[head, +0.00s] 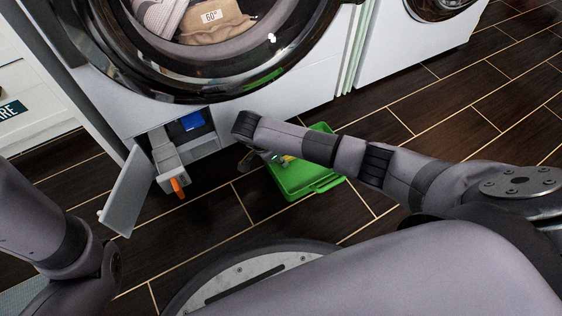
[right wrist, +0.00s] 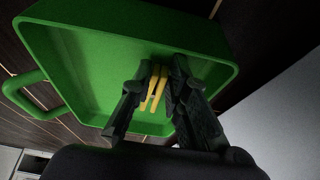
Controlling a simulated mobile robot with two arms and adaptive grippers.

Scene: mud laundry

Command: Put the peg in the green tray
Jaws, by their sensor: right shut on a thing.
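The green tray (head: 308,180) lies on the dark floor in front of the washer, partly hidden by my right arm. It fills much of the right wrist view (right wrist: 95,50), with its handle at the left. My right gripper (right wrist: 157,72) is shut on the yellow peg (right wrist: 160,88), which shows between its fingers against the tray's inside. Whether the peg touches the tray floor I cannot tell. In the head view the fingers are mostly hidden behind my right forearm. My left arm shows at the lower left, but its gripper is not in view.
A washer (head: 245,117) with laundry behind its round door stands at the back. Its small lower flap (head: 128,190) hangs open beside a filter compartment with an orange knob (head: 178,187). A second machine (head: 408,50) stands to the right. Tiled floor right of the tray is clear.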

